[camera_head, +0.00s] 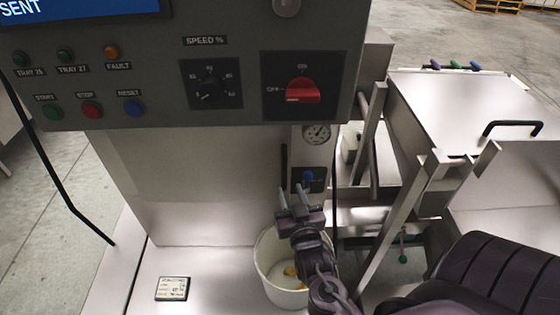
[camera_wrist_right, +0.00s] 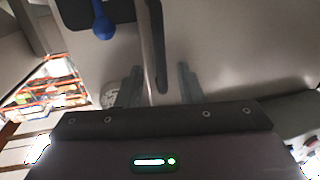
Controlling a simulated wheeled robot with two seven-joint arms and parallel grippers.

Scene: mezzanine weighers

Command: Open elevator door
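A pale steel front panel (camera_head: 190,190), seemingly the elevator door, stands below the control box. A slim upright black handle (camera_head: 284,165) is at its right edge. My right gripper (camera_head: 295,192) is just below the handle, pointing at it. In the right wrist view the gripper's two fingers (camera_wrist_right: 159,85) are apart, with the black handle (camera_wrist_right: 154,45) running up between and beyond them. I cannot tell whether they touch it. The panel looks closed. My left gripper is not in view.
A control box (camera_head: 150,75) with buttons and a red switch (camera_head: 302,91) overhangs the panel. A blue knob (camera_head: 308,176) is right of the handle. A white bucket (camera_head: 268,258) stands under my right wrist. A steel frame (camera_head: 420,185) and lidded box (camera_head: 460,100) crowd the right.

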